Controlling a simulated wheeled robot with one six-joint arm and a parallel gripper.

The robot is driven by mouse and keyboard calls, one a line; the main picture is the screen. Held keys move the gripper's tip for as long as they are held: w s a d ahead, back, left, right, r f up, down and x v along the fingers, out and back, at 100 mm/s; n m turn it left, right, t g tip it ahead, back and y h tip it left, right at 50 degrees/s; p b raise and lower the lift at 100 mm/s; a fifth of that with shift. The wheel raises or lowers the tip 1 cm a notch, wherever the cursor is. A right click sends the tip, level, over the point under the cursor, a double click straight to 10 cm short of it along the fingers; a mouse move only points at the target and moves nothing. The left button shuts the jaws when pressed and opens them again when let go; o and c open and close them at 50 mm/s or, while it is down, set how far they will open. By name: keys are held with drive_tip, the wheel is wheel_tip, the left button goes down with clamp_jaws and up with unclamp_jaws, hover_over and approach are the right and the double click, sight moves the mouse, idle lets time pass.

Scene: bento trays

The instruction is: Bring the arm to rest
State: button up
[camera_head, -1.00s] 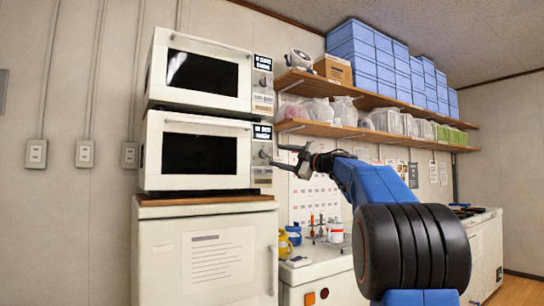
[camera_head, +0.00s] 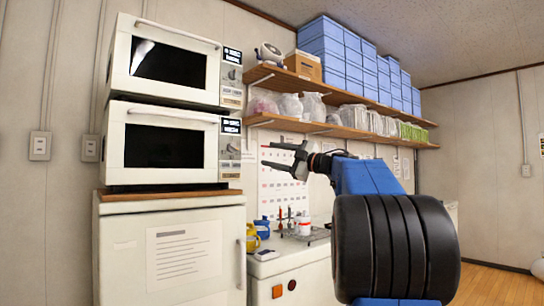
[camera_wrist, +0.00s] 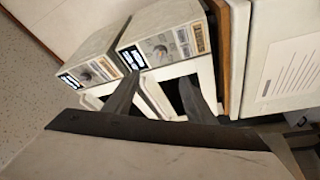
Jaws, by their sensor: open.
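My gripper (camera_head: 289,158) is at the end of my blue and black arm in the head view. It is raised in the air in front of the wall calendar, right of the microwaves. Its two dark fingers are spread, with nothing between them. In the wrist view the gripper (camera_wrist: 158,95) shows both fingers apart and empty, with the microwaves behind them.
Two white microwaves, an upper one (camera_head: 121,65) and a lower one (camera_head: 118,145), stand stacked on a white cabinet (camera_head: 125,245). A wooden shelf (camera_head: 330,130) with bags runs along the wall; blue boxes (camera_head: 325,45) sit above. Floor (camera_head: 490,285) is clear at right.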

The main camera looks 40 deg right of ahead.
idle(0.3)
drive_tip(key=s+a+f+m+t+h, duration=0.1)
drive_tip(key=a+m+t+h, duration=0.3)
drive_tip(key=m+h, duration=0.5)
drive_tip(key=s+a+f+m+g+h, duration=0.1)
drive_tip(key=s+a+f+m+g, duration=0.25)
drive_tip(key=f, duration=0.55)
drive_tip(key=s+a+f+m+g+h, duration=0.25)
drive_tip(key=s+f, duration=0.25)
drive_tip(key=f, duration=0.4)
drive_tip(key=s+a+f+m+g+h, duration=0.1)
drive_tip(key=s+a+f+m+g, duration=0.25)
drive_tip(key=f, duration=0.55)
drive_tip(key=s+a+f+g+y, duration=0.2)
drive_tip(key=s+a+f, duration=0.3)
drive_tip(key=s+f, duration=0.2)
drive_tip(key=s+a+f+n+g+y, duration=0.1)
drive_tip(key=s+a+f+g+y, duration=0.1)
drive_tip(key=s+a+f, duration=0.3)
drive_tip(key=s+a+f+g+y, duration=0.2)
drive_tip(key=s+a+f+g, duration=0.2)
drive_tip(key=s+f, duration=0.7)
wheel_tip(320, 180, down, 4)
drive_tip(key=shift+s+a+f+n, duration=0.2)
drive_tip(key=shift+a+n, duration=0.15)
drive_tip(key=shift+a, duration=0.55)
drive_tip(key=shift+w+g, duration=0.1)
drive_tip(key=shift+g, duration=0.15)
